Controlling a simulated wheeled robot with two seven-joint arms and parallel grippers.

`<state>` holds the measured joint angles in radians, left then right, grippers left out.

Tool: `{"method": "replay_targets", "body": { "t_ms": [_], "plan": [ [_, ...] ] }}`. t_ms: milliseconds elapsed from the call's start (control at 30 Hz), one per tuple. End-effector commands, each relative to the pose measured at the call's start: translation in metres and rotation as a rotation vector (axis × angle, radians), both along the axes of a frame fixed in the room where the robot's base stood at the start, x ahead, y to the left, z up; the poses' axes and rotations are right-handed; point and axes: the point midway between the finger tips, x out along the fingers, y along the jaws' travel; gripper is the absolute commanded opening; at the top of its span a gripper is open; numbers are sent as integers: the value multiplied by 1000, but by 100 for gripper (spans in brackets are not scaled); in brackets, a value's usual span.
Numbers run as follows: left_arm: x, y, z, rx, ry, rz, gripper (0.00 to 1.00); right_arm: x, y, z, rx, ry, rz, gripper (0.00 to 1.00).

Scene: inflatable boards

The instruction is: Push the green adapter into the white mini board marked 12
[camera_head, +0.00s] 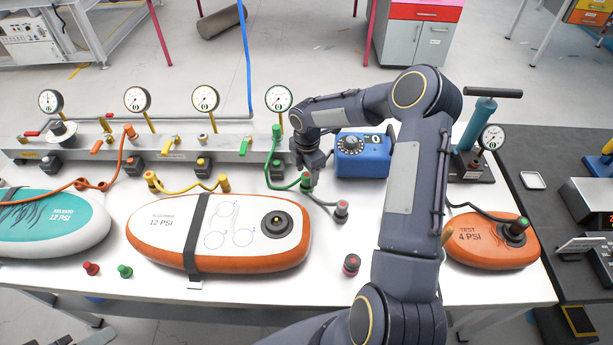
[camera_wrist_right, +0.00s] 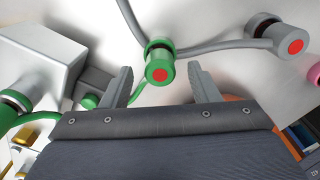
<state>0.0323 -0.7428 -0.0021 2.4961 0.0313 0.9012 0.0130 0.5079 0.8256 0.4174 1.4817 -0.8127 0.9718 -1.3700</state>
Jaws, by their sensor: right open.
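The green adapter (camera_head: 306,182) is on the end of a hose on the white table, below my right gripper (camera_head: 309,168). In the right wrist view the green adapter (camera_wrist_right: 160,62), with a red centre, shows between the spread fingers of my right gripper (camera_wrist_right: 160,85). The gripper is open and does not hold it. The white mini board (camera_head: 180,232) marked 12 PSI lies left of the gripper. It has an orange side, a dark strap and a round dark valve (camera_head: 277,225) near its right end. My left gripper is not in view.
A grey hose end with a red centre (camera_head: 341,210) lies right of the adapter. A blue box with a dial (camera_head: 361,155) stands behind. A teal board (camera_head: 50,225) lies left, an orange board (camera_head: 490,240) right. Small red (camera_head: 91,268) and green (camera_head: 125,271) caps lie in front.

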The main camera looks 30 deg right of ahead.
Motion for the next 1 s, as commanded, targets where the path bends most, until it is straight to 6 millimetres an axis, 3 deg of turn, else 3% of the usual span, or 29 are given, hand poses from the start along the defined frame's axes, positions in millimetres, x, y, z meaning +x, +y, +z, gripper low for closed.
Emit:
{"method": "replay_targets", "body": {
  "t_ms": [133, 367, 733, 1000],
  "plan": [
    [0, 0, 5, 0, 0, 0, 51, 0, 0, -14, 0, 0, 0, 55],
    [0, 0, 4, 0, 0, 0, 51, 0, 0, -16, -1, -2, 0, 55],
    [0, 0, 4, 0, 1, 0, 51, 0, 0, -16, -1, -2, 0, 8],
    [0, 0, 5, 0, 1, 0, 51, 0, 0, -14, -1, -2, 0, 5]
  ]
}}
